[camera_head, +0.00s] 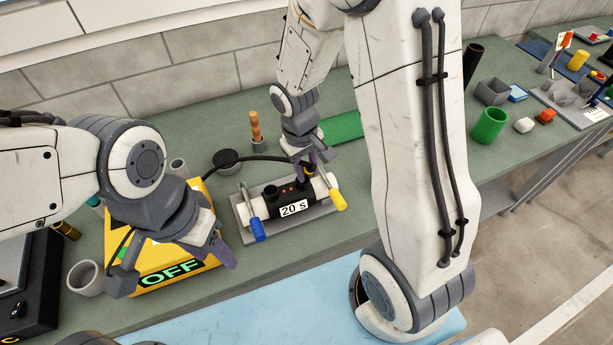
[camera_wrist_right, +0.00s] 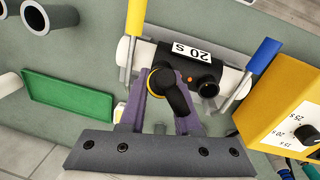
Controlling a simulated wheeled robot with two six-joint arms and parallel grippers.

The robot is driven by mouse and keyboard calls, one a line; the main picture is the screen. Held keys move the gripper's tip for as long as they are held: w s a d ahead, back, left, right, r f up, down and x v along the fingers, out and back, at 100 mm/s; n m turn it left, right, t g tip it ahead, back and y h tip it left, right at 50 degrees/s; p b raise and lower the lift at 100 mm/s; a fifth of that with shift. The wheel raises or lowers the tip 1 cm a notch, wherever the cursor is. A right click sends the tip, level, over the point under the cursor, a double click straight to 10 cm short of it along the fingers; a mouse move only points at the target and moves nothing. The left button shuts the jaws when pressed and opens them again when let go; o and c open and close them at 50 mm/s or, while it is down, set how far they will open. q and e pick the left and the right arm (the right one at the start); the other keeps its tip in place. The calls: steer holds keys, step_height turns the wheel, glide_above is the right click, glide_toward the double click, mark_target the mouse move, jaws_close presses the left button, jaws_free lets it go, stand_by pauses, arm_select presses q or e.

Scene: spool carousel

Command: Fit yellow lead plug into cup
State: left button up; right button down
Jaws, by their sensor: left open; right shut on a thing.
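The yellow lead plug (camera_wrist_right: 178,98) is a black elbow with a yellow ring. My right gripper (camera_wrist_right: 166,90) is shut on it, with a purple finger on each side. In the head view the right gripper (camera_head: 309,168) is over the right end of the black "20 s" block (camera_head: 292,209). An open black cup (camera_wrist_right: 207,88) shows on this block beside the plug. The plug hides the block's other end, so I cannot tell whether it is seated in a cup there. My left gripper (camera_head: 178,262) is open and empty, in front of the yellow "OFF" box (camera_head: 150,283).
The block lies in a grey tray (camera_head: 241,217) between a blue-handled clamp (camera_head: 257,229) and a yellow-handled clamp (camera_head: 337,199). A black cable (camera_head: 263,158) runs left from the plug to a round black piece (camera_head: 227,160).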

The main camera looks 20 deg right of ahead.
steer(key=s+d+r+b, duration=0.2)
steer(key=s+d+r, duration=0.5)
steer(key=s, duration=0.1)
steer(key=shift+s+d+r, duration=0.35)
steer(key=shift+d, duration=0.05)
